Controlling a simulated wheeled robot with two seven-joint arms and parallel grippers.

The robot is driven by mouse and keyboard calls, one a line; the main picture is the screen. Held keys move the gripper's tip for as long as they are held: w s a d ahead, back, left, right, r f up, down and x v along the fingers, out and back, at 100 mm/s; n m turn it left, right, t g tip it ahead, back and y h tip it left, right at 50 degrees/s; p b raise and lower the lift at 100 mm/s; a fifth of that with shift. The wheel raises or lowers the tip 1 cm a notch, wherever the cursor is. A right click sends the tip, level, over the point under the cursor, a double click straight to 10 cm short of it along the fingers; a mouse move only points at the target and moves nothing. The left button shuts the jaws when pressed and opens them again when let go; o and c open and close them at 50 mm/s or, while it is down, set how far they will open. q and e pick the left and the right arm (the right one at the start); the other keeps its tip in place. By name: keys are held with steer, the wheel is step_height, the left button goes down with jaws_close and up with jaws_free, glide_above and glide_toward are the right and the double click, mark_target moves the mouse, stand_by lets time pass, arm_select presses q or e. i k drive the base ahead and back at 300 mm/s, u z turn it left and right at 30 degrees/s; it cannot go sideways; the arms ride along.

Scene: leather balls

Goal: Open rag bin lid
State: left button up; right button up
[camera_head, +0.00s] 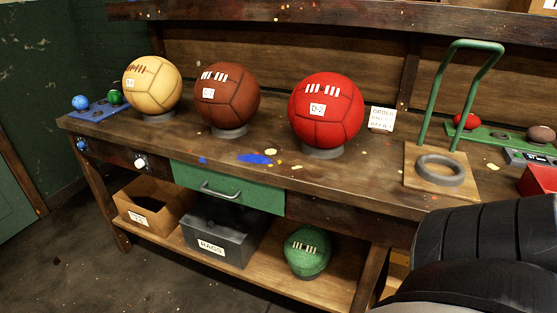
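The rag bin (220,236) is a dark grey box with a white label reading RAGS on its front. It stands on the lower shelf of the workbench, below the green drawer. Its top looks like a flat dark surface, partly shaded by the bench above; I cannot tell the lid's edges clearly. Neither of my grippers is in view. Dark, rounded parts of my own body fill the lower right corner.
On the shelf, a cardboard box (154,206) stands left of the bin and a green ball (308,252) right of it. The green drawer (228,187) is shut. Tan (152,84), brown (227,94) and red (326,109) balls stand on the bench. Floor (130,275) in front is clear.

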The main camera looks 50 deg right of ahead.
mark_target(229, 221)
steer(key=u, duration=0.35)
steer(key=i, duration=3)
steer(key=z, duration=3.45)
steer(key=i, duration=0.45)
steer(key=u, duration=0.1)
